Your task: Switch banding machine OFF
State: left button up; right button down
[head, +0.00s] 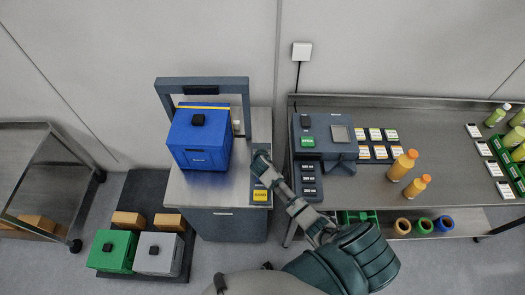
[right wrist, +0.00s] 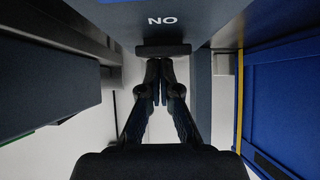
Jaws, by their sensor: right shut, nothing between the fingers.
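The banding machine (head: 253,125) is a steel-topped grey cabinet with a dark arch at its back left. My right gripper (head: 261,158) is over the narrow panel along its right side. In the right wrist view my right gripper (right wrist: 160,65) is shut and empty, fingertips together just below a dark bar (right wrist: 163,49) on a grey face. White letters (right wrist: 162,21) above the bar read "NO", which is "ON" upside down. I cannot tell whether the fingertips touch the bar. My left gripper is not in view.
A blue crate (head: 199,147) stands under the arch. To the right is a steel table (head: 455,185) with a dark filling device (head: 312,130), label cards and bottles. Green (head: 112,250) and grey (head: 160,250) crates sit on a low dark platform at lower left.

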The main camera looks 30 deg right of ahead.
jog(key=shift+s+r, duration=0.1)
jog(key=shift+s, duration=0.1)
jog(key=shift+s+a, duration=0.15)
jog(key=shift+a, duration=0.25)
jog(key=shift+s+a+p, duration=0.3)
jog(key=shift+s+p, duration=0.1)
jog(key=shift+p, duration=0.1)
jog(key=shift+s, duration=0.1)
jog(key=shift+d, duration=0.1)
